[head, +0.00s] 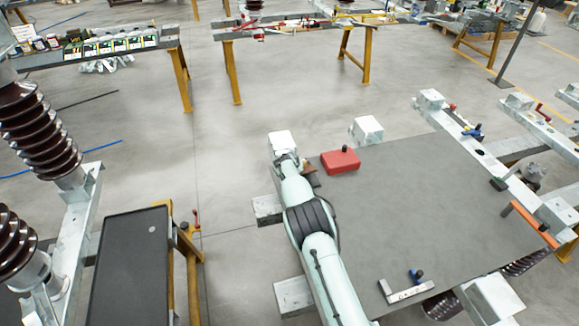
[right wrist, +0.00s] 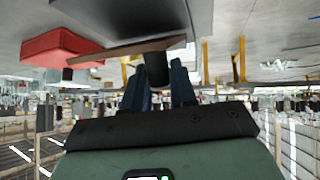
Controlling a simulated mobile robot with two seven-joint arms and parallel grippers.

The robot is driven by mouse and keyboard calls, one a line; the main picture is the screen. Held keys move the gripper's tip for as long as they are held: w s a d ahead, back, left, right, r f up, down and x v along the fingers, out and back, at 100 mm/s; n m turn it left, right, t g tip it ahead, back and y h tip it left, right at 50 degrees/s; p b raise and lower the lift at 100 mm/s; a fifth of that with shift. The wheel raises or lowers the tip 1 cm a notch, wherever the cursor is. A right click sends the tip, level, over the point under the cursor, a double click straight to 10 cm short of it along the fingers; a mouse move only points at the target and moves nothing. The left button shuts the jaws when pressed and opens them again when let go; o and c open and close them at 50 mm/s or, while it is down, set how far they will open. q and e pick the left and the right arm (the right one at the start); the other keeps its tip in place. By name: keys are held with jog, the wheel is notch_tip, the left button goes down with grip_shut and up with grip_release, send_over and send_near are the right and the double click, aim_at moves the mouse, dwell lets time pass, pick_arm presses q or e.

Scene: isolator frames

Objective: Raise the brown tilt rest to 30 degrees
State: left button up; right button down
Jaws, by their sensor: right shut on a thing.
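The brown tilt rest (head: 312,179) shows only in part in the head view, beside my right gripper (head: 299,166), whose arm covers much of it. In the right wrist view, the picture is upside down and the brown tilt rest (right wrist: 118,53) shows as a thin brown slab. A dark knob (right wrist: 157,68) on it sits between the two blue fingers of my right gripper (right wrist: 160,82), which is shut on it. I cannot read the slab's angle from these views. My left gripper is not in view.
A red block (head: 340,162) with a black knob stands close right of the tilt rest. The grey table top (head: 420,190) is mostly clear. A metal square (head: 407,291) lies at its front, and an orange-handled tool (head: 530,222) lies at its right edge.

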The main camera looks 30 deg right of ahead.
jog(key=c, duration=1.2)
grip_release()
jog(key=shift+w+r, duration=0.2)
jog(key=shift+r, duration=0.1)
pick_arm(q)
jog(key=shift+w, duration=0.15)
pick_arm(e)
jog(key=shift+o, duration=1.1)
jog(key=shift+f, duration=0.15)
jog(key=b+v, duration=0.2)
jog(key=v, duration=0.2)
jog(key=shift+s+a+f, duration=0.1)
jog(key=shift+f, duration=0.05)
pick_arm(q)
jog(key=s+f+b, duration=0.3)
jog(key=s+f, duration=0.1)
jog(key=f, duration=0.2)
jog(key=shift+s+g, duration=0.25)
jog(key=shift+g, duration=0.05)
pick_arm(e)
jog(key=v, duration=0.9)
jog(key=shift+r, duration=0.3)
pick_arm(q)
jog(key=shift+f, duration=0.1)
